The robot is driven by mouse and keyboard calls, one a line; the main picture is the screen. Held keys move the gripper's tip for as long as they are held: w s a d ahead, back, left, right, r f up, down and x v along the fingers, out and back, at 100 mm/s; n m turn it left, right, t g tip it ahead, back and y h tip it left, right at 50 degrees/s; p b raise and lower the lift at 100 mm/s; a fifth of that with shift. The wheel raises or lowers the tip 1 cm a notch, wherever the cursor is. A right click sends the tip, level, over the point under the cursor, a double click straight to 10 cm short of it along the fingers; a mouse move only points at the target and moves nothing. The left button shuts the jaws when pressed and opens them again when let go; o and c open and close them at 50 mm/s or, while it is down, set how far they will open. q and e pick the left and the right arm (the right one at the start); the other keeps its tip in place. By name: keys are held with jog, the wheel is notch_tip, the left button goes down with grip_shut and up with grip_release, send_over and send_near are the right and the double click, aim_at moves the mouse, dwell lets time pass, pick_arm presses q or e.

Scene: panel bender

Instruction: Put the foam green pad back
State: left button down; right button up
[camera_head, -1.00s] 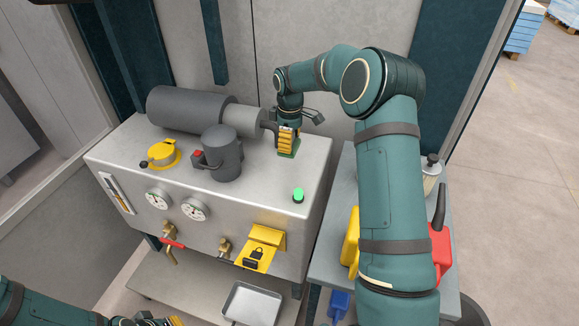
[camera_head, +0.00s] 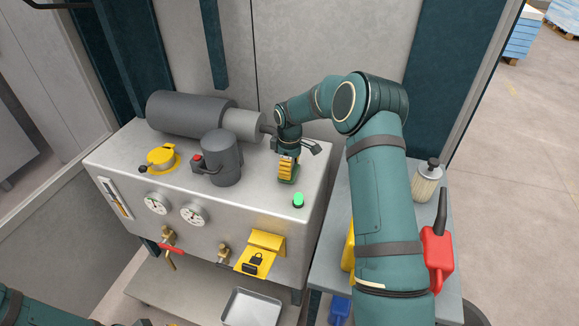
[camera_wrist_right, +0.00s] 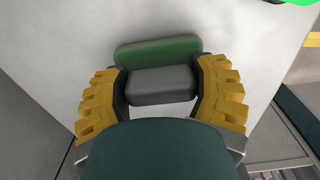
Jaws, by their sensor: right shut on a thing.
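The foam pad, dark green on one side and grey on the other, is between the yellow fingers of my right gripper (camera_wrist_right: 162,100) in the right wrist view, with its green part (camera_wrist_right: 160,50) facing away. In the head view, my right gripper (camera_head: 288,170) is shut on the pad, and a sliver of green shows under the fingertips. It is over or on the right part of the machine's top (camera_head: 250,200); I cannot tell if the pad touches it.
A bright green button (camera_head: 298,200) is just in front of the pad.

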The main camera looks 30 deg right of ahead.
jog(key=o, duration=1.1)
jog(key=shift+f, duration=0.15)
jog(key=shift+r, duration=0.25)
notch_tip(320, 180, up, 12)
jog(key=shift+f+p, duration=0.1)
jog(key=shift+p, duration=0.5)
